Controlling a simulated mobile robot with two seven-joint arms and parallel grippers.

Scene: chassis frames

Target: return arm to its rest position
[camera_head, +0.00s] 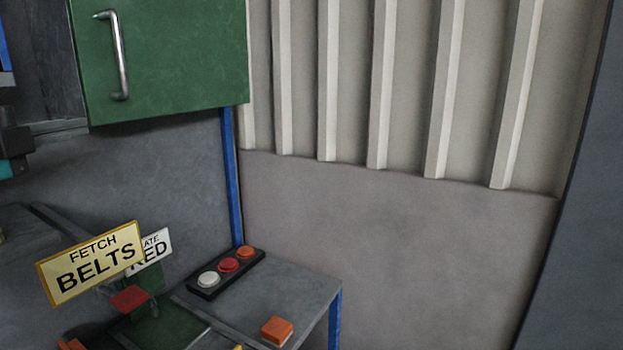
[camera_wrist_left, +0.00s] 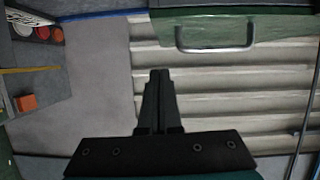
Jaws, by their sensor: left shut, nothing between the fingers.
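My left gripper (camera_wrist_left: 158,74) is shut and empty in the wrist view, its two dark fingers together. In the head view the dark left gripper (camera_head: 18,142) shows only partly at the left edge, below and left of the green cabinet door (camera_head: 170,60). It is apart from the bench (camera_head: 305,288) and holds nothing. My right gripper is not in view.
A button panel with white, red and orange buttons (camera_head: 228,266) lies on the bench. An orange block (camera_head: 277,331) sits near its front edge. A "FETCH BELTS" sign (camera_head: 92,262) stands left. The corrugated wall (camera_head: 400,90) is bare.

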